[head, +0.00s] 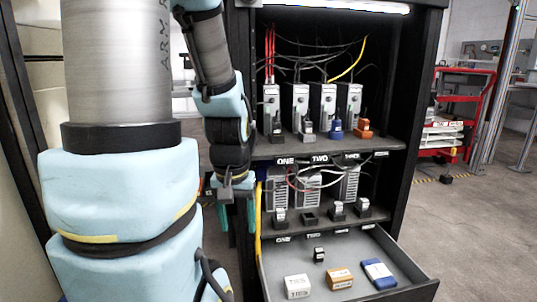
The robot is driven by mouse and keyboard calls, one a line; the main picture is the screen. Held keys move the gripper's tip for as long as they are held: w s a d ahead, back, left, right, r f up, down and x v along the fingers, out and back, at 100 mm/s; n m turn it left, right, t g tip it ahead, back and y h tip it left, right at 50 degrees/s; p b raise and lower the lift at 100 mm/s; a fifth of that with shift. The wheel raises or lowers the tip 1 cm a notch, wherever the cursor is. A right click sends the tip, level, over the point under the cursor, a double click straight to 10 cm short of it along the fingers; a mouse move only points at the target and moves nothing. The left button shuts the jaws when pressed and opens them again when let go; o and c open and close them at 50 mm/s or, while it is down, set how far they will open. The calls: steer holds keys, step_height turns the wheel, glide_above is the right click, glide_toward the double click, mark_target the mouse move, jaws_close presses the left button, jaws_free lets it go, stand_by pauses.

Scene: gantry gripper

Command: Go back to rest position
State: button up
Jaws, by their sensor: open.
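My gripper (237,213) hangs below my arm at the left front edge of the cabinet (394,185). Its two teal fingers point down and stand apart, with nothing seen between them. It is left of the lower shelf's devices and above the left side of the open drawer (335,262). My arm links fill the left of the head view and hide what is behind them.
The drawer holds a white box (298,287), an orange-brown box (339,279), a blue-white box (379,274) and a small black item (319,255). Cabled devices stand on two shelves.

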step_height(320, 180, up, 33)
steer(key=p, duration=3.2)
steer(key=shift+r, duration=0.15)
